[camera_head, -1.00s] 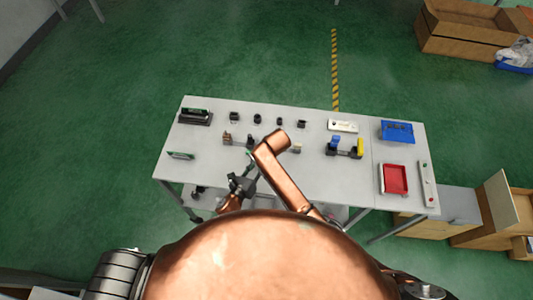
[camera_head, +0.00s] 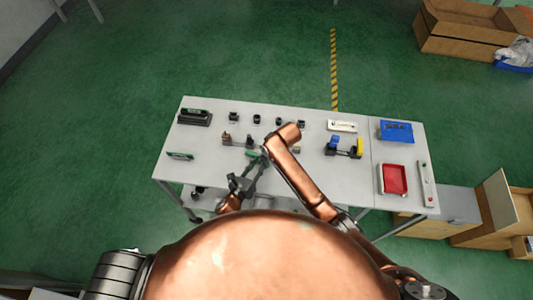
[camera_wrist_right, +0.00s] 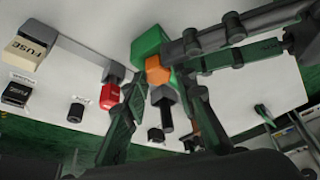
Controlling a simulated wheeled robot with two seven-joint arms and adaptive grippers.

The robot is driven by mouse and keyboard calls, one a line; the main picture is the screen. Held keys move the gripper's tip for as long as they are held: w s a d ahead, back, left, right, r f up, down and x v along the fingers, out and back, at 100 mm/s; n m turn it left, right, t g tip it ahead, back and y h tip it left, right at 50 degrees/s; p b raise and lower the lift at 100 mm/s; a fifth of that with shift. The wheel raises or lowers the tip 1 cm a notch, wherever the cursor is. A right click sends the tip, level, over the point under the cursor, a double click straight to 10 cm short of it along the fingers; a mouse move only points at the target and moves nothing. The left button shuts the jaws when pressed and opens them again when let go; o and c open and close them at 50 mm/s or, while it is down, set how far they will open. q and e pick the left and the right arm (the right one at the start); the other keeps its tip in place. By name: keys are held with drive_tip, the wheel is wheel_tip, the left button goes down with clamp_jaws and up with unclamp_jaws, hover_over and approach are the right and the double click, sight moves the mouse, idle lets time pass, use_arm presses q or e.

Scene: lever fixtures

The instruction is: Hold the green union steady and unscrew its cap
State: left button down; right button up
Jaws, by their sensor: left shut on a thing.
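The green union (camera_head: 252,154) is on the near middle of the table; in the right wrist view its green body (camera_wrist_right: 150,46) is at the top centre. An orange hex part (camera_wrist_right: 157,71) sits at its end, facing my right gripper; I take this for the cap. My left gripper (camera_head: 262,158) is shut on the union, its dark linkage coming in from the right in the right wrist view. My right gripper (camera_wrist_right: 160,98) is open, its fingers either side of the orange part with gaps. My right arm hides that gripper in the head view.
A blue bin (camera_head: 397,131) and red tray (camera_head: 393,179) are at the table's right. Several small black fixtures line the back.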

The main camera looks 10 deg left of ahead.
drive_tip(key=o, duration=0.5)
drive_tip(key=shift+r, duration=1.45)
drive_tip(key=m, duration=0.2)
drive_tip(key=shift+s+a+m+t+h, duration=0.1)
drive_tip(key=shift+s+m+t+h, duration=0.05)
drive_tip(key=shift+m+t+h, duration=0.55)
drive_tip(key=shift+m, duration=0.7)
